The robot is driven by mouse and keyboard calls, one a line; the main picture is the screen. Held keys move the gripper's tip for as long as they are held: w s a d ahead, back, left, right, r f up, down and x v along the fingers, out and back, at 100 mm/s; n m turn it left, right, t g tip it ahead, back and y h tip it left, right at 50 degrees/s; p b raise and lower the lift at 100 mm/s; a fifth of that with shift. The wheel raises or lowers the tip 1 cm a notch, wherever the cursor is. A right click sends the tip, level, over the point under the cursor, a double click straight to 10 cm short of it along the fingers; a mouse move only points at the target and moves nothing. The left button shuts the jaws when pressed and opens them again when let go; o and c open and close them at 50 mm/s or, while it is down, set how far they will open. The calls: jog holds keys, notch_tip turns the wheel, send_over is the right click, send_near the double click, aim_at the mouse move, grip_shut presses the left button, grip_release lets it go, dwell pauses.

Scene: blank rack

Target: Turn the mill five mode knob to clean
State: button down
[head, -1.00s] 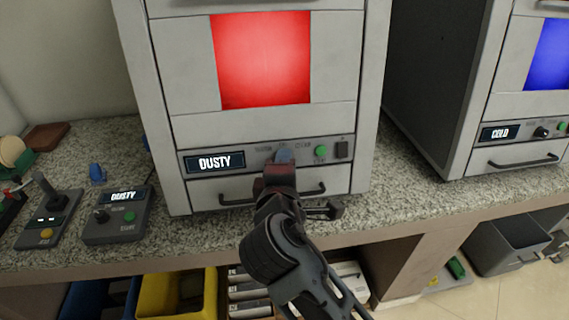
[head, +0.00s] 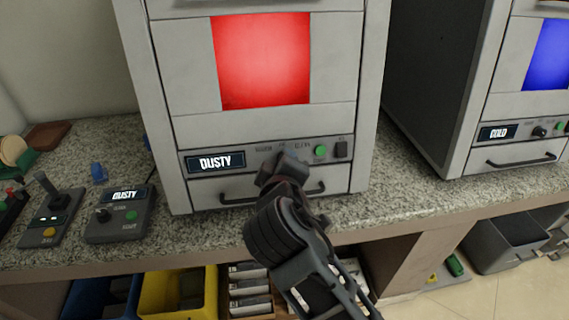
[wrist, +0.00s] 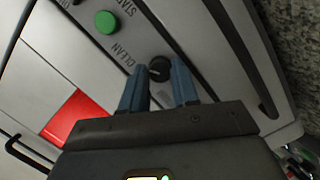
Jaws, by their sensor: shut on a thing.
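A grey machine with a lit red window (head: 262,60) stands before me, its small display (head: 215,161) reading DUSTY. No mill number is readable. Its black mode knob (wrist: 159,67) shows in the wrist view, near the printed word CLEAN. My gripper (head: 284,160) is at the panel and hides the knob in the head view. In the wrist view, the blue fingertips (wrist: 159,76) are closed around the knob from both sides. I cannot tell clearly where the knob's pointer stands.
A green button (head: 320,151) and a dark switch (head: 341,149) sit right of the knob. A drawer handle (head: 312,189) is just below. A control box (head: 120,218) also reading DUSTY lies left on the counter. A machine reading COLD (head: 498,132) stands right.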

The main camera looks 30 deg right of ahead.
dwell(0.3)
jog(key=c, duration=0.9)
grip_release()
jog(key=shift+o, duration=0.2)
jog(key=shift+s, duration=0.1)
jog(key=v, duration=0.7)
jog(key=shift+s+a, duration=0.2)
jog(key=shift+s, duration=0.05)
